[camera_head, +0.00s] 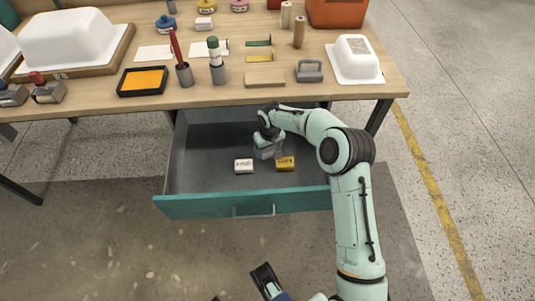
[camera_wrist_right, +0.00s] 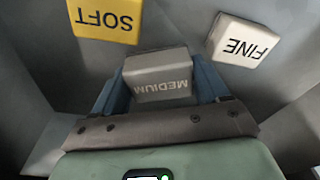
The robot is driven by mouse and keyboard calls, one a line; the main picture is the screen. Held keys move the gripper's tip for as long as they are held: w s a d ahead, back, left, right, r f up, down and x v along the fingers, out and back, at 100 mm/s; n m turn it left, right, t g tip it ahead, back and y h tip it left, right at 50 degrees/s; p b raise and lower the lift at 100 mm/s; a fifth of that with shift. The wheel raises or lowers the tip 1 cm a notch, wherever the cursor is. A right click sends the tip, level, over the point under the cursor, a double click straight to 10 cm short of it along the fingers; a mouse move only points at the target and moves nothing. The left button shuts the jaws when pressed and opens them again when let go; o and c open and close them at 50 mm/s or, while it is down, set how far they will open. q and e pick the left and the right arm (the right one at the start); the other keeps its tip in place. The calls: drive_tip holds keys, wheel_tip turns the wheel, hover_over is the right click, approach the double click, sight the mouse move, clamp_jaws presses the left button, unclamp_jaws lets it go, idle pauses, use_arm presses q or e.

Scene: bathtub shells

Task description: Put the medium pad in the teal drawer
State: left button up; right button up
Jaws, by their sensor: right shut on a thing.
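The teal drawer (camera_head: 190,205) is pulled open under the workbench. My right gripper (camera_head: 268,152) is inside the drawer, shut on the grey medium pad, which shows between its fingers in the right wrist view (camera_wrist_right: 158,78). In the head view the arm partly covers the gripper and pad. I cannot tell whether the pad touches the drawer floor. My left gripper (camera_head: 265,278) shows only in part at the bottom of the head view, outside the drawer.
The white fine pad (camera_head: 243,166) and the yellow soft pad (camera_head: 285,163) lie on the drawer floor near the medium pad. The drawer's left part is clear. The workbench (camera_head: 225,97) above holds tools, tubs and white shells.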

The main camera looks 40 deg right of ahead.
sight(268, 154)
wheel_tip(268, 154, down, 3)
use_arm(q)
drive_tip(key=shift+w+a+f, duration=0.25)
drive_tip(key=shift+w+f, duration=0.1)
drive_tip(key=shift+w, duration=0.1)
use_arm(e)
drive_tip(key=shift+f, duration=0.1)
drive_tip(key=shift+f+b, duration=0.2)
drive_tip(key=shift+b, duration=0.15)
drive_tip(key=o, duration=0.7)
use_arm(q)
drive_tip(key=shift+w+f, duration=0.15)
use_arm(e)
drive_tip(key=shift+o, duration=0.2)
drive_tip(key=shift+r, duration=0.6)
use_arm(q)
drive_tip(key=shift+g, duration=0.5)
drive_tip(key=s+r+p, duration=0.1)
drive_tip(key=s+d+r, duration=0.1)
drive_tip(key=s+r+p, duration=0.1)
drive_tip(key=s, duration=0.1)
drive_tip(key=shift+d+p, duration=0.3)
drive_tip(key=shift+d, duration=0.1)
use_arm(e)
drive_tip(key=r, duration=0.3)
drive_tip(key=s+r, duration=0.1)
drive_tip(key=r, duration=0.7)
drive_tip(key=shift+s+a, duration=0.15)
drive_tip(key=shift+s, duration=0.1)
